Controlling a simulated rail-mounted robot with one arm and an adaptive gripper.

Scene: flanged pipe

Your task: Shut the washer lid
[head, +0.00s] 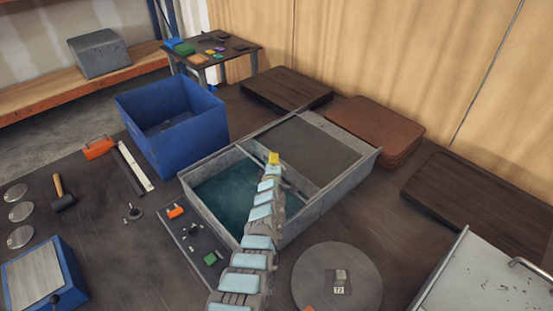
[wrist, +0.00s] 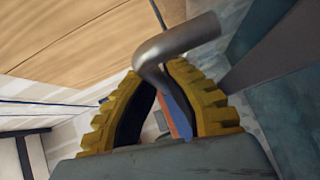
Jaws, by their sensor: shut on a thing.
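The washer (head: 328,205) is a grey metal open-topped tank in the middle of the bench in the head view. Teal liquid (head: 215,195) shows in its left part. A flat dark panel (head: 305,147), apparently the lid, covers its right part. My gripper (head: 274,158), with yellow fingers, is over the washer by the panel's left edge. In the wrist view my gripper (wrist: 160,75) is shut around a bent grey metal handle (wrist: 178,42). My arm hides part of the tank, and the handle is too small to make out in the head view.
A blue bin (head: 172,125) stands behind and left of the washer. A small parts plate (head: 195,240) lies at its near left side. A round disc (head: 336,280) is in front. Brown boards (head: 375,130) lie behind right. A metal box with a handle (head: 490,280) stands front right.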

